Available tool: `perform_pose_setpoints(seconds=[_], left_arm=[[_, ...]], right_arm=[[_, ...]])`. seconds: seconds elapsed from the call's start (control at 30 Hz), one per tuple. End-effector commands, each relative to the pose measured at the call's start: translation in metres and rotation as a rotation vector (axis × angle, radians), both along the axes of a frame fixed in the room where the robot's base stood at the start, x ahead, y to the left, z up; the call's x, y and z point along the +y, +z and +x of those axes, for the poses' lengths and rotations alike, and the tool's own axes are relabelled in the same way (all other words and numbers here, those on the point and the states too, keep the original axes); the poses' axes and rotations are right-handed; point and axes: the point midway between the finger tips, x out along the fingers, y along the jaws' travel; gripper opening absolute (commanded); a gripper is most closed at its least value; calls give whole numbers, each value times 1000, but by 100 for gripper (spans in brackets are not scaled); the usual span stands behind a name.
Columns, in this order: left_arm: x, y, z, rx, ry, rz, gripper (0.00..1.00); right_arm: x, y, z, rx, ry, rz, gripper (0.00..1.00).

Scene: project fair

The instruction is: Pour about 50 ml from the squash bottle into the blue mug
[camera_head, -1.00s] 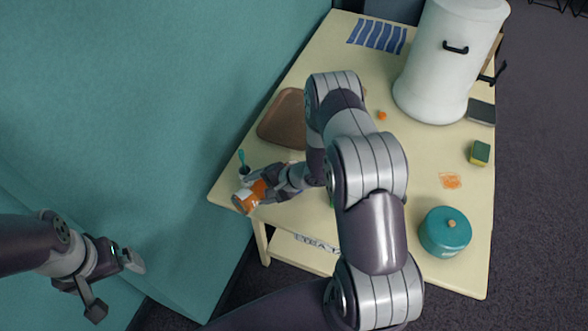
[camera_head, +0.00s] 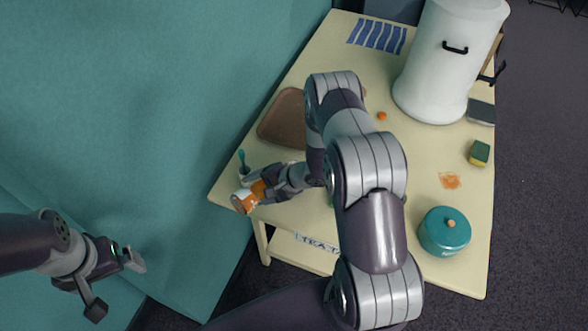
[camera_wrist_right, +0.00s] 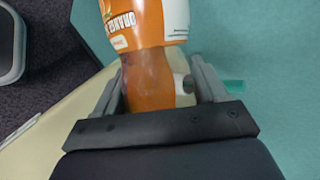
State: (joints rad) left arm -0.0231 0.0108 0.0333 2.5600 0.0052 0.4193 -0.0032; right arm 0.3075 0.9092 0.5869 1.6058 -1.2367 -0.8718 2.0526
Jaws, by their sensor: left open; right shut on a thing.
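The squash bottle (camera_head: 246,201), orange with a white label, is in my right gripper (camera_head: 270,184) at the near left corner of the table. In the right wrist view the fingers (camera_wrist_right: 160,84) are shut around the bottle's narrower orange part (camera_wrist_right: 152,80), and its label reads upside down. The bottle looks tilted; I cannot see its mouth or any stream. I cannot make out a blue mug for sure; my right arm hides part of the table. My left gripper (camera_head: 115,287) is open and empty, off the table at lower left.
A small pot with a teal stick (camera_head: 242,158) stands close beside the bottle.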

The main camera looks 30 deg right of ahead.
Motion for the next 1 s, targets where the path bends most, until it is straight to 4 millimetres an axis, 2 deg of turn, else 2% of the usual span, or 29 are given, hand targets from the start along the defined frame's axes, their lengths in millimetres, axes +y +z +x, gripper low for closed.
perform_pose_setpoints(seconds=[0.23, 0.27, 0.3, 0.33, 0.37, 0.47, 0.63, 1.0], left_arm=[[0, 0, 0, 0, 0, 0, 100], [0, -10, 0, -1, 0, 0, 100], [0, -35, 1, -2, 0, 0, 100], [0, -49, 0, -1, 0, 0, 100], [0, -55, 0, 1, 0, 0, 100], [0, -48, 0, 1, 0, 0, 100], [0, -64, 0, 0, 0, 0, 100], [0, -62, 0, 0, 0, 0, 100]], right_arm=[[0, 0, 0, 0, 0, 4, 35], [1, -9, -1, -7, 3, -21, 35], [3, -30, -2, -32, 5, -100, 35], [2, -39, -1, -51, 5, -156, 35], [1, -41, -1, -64, 6, -192, 35], [-1, -31, -1, -75, 3, -232, 35], [1, -38, -2, -90, 3, -280, 35], [1, -35, -2, -94, 3, -294, 35]])
